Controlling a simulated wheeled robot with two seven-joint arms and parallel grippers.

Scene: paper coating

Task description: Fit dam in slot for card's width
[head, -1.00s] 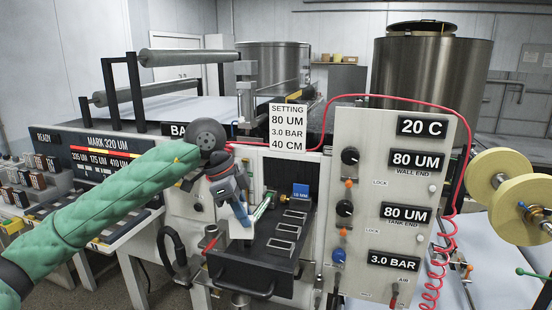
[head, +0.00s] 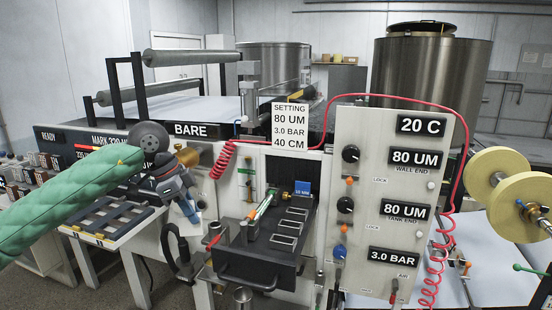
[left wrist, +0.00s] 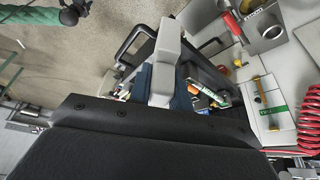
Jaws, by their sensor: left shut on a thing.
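My left gripper (head: 188,205) is at the left of the black slotted tray (head: 258,268), beside the machine's front and apart from the tray. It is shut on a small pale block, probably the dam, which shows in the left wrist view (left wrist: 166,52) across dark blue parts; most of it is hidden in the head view. The tray has several pale-rimmed rectangular slots (head: 285,241) in a row. The setting card (head: 290,125) reads 80 UM, 3.0 BAR, 40 CM. My right gripper is not in view.
A grey panel (head: 385,283) with knobs and readouts stands right of the tray. A red coiled hose (head: 222,162) hangs at the machine's front. A slotted rack (head: 112,216) is at the left. A black handle (head: 245,284) juts from the tray's front.

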